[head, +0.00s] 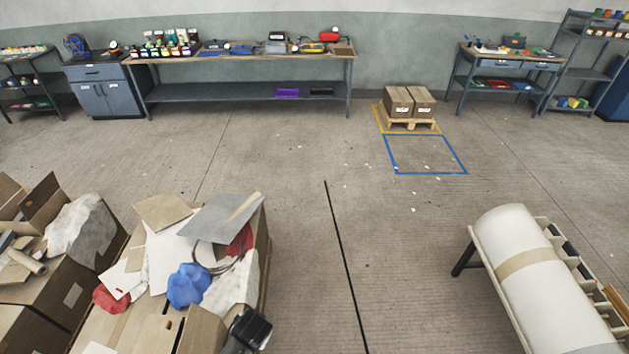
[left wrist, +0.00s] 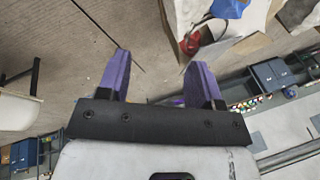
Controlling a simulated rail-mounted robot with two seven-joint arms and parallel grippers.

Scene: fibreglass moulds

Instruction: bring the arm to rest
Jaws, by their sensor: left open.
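My left gripper (left wrist: 155,65) shows in the left wrist view as two purple fingers on a black mount. Beyond the right finger is the full cardboard box of scrap (left wrist: 205,25). In the head view a dark rounded part shows at the bottom edge beside that box, but I cannot tell whether it is my arm; no gripper fingers can be made out there. My right gripper is in neither view.
Scrap-filled cardboard boxes (head: 140,325) stand at the lower left. A white roll-like form (head: 545,280) on a stand is at the lower right. A long workbench (head: 240,93), a small bench (head: 500,90) and boxes on a pallet (head: 410,123) line the back.

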